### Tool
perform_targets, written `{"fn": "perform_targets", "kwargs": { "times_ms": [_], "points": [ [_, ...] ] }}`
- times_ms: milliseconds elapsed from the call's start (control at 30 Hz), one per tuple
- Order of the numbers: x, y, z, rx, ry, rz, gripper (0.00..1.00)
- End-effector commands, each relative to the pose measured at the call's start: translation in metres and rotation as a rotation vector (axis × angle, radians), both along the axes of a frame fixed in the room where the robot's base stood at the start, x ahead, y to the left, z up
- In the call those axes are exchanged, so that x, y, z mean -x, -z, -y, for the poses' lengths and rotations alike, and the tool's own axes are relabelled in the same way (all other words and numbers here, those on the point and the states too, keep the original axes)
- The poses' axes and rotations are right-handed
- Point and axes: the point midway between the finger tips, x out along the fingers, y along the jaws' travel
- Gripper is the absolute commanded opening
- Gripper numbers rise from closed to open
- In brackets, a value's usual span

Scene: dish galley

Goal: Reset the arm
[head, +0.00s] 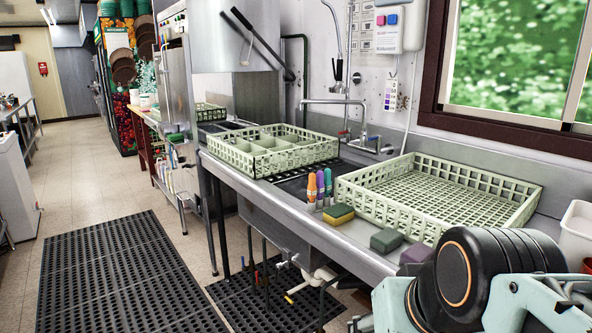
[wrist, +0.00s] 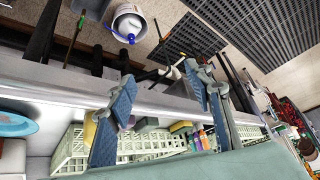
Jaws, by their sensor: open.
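My gripper (wrist: 157,82) shows in the wrist view with its two blue-padded fingers spread apart. Nothing is between them. Beyond the fingers lie the counter's metal front edge and the floor under it. In the head view my arm's dark round joint and pale links fill the lower right corner, in front of the counter. The gripper's fingers cannot be made out clearly there.
The steel counter (head: 318,235) holds a flat pale green rack (head: 440,195), a divided rack (head: 270,152), upright markers (head: 319,188), a yellow-green sponge (head: 338,214) and a dark green one (head: 386,240). Black floor mats (head: 125,275) lie in front. A white bucket (wrist: 128,24) stands on the floor.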

Motion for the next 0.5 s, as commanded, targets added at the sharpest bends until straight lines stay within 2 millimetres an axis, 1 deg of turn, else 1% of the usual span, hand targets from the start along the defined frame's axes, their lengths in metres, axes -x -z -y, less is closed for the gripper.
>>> {"fn": "perform_targets", "kwargs": {
  "times_ms": [33,67,100,267,500],
  "points": [
    [0.031,0.023,0.010,0.081,-0.001,-0.084,0.47],
    [0.027,0.000,0.009,0.072,-0.002,-0.075,0.47],
    [0.024,-0.016,0.008,0.066,-0.003,-0.069,0.47],
    [0.024,-0.057,0.008,0.063,-0.004,-0.070,0.47],
    [0.023,-0.122,0.008,0.061,-0.005,-0.068,0.47]
  ]
}}
